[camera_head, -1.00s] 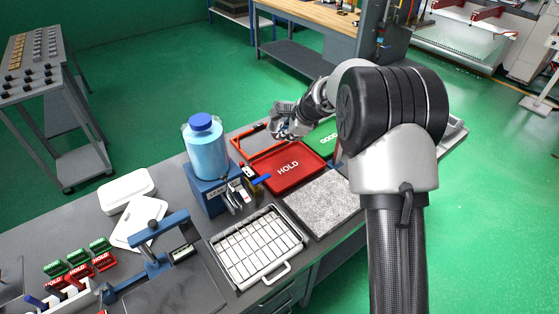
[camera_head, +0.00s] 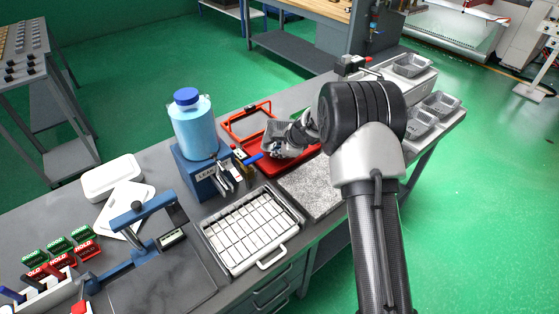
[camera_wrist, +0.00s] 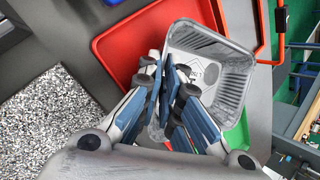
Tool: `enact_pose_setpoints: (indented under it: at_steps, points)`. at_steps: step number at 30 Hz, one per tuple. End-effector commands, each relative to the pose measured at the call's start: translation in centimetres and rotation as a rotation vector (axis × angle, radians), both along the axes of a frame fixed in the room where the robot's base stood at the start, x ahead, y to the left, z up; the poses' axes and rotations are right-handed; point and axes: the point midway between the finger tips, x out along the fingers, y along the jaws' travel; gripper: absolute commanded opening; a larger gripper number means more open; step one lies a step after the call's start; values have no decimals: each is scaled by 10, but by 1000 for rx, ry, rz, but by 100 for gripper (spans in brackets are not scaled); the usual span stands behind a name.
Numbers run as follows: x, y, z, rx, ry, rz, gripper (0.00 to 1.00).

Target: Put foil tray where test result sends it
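A silver foil tray (camera_wrist: 215,50) shows in the wrist view, with its near side wall between the fingers of my gripper (camera_wrist: 167,75), which look closed on it. In the head view my gripper (camera_head: 283,148) and the foil tray (camera_head: 277,130) are over the red HOLD tray (camera_head: 292,167). The red tray (camera_wrist: 120,45) lies below and left of the foil tray in the wrist view. I see no readable test result.
A blue stand marked LEAK with a blue bottle (camera_head: 195,125) stands left of the red tray. A white gridded tray (camera_head: 250,232) and grey speckled slab (camera_head: 310,192) lie in front. Other foil trays (camera_head: 412,65) sit at right. A red frame (camera_head: 240,124) is behind.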

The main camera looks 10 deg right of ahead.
Motion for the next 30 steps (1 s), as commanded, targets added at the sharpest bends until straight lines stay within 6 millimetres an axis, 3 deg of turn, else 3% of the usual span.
enact_pose_setpoints:
  at_steps: [1,5,17,18,21,30]
  points:
    - [0,0,-14,1,1,-1,0]
    - [0,0,-25,1,0,-1,0]
    - [0,0,-28,0,-1,0,0]
    - [0,0,-27,0,-1,0,7]
    - [0,0,-27,0,-1,0,13]
    - [0,0,-26,0,-1,0,13]
